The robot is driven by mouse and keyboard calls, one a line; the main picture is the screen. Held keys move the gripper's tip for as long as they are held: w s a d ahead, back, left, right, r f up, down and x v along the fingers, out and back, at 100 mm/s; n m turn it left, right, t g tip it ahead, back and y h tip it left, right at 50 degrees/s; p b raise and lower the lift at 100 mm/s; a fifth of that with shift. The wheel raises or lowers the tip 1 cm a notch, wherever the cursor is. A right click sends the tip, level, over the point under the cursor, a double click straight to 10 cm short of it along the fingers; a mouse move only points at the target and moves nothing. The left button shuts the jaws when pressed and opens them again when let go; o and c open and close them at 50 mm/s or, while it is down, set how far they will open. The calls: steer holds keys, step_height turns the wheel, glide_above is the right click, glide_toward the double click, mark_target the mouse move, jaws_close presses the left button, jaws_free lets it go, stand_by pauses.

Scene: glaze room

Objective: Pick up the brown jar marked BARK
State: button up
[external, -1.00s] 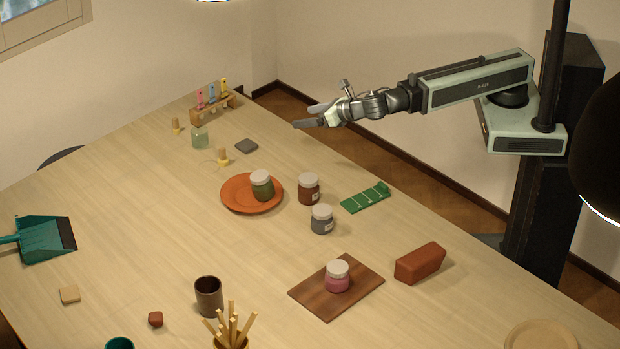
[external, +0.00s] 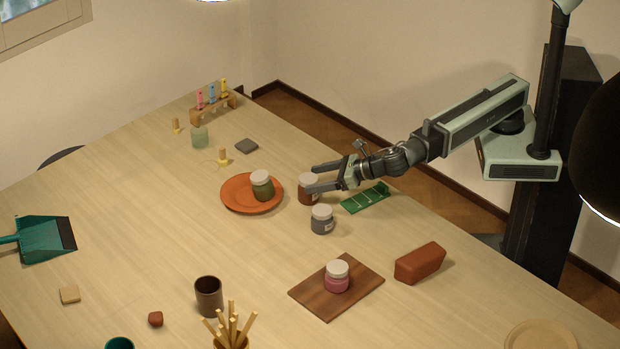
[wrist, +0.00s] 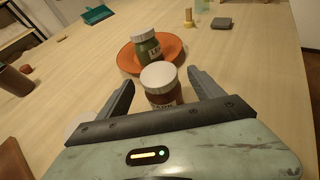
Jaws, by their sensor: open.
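The brown jar (external: 303,191) with a white lid stands upright on the table, right of the orange plate. In the wrist view the brown jar (wrist: 165,93) is between the two fingers, its label partly hidden by my gripper's front edge. My gripper (external: 314,179) is open, with its fingers reaching to either side of the jar. My open gripper (wrist: 161,78) also shows in the wrist view, with a gap visible between each finger and the jar.
A green jar (external: 262,189) stands on the orange plate (external: 236,206). A grey jar (external: 321,224) stands close in front of the brown one. A green rack-like piece (external: 365,199) lies beneath my arm. A pink jar (external: 337,282) stands on a wooden board (external: 304,294).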

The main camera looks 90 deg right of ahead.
steer(key=x, duration=0.3)
steer(key=shift+w+f+b, duration=0.15)
steer(key=shift+b, duration=0.2)
steer(key=shift+a, duration=0.1)
jaws_close()
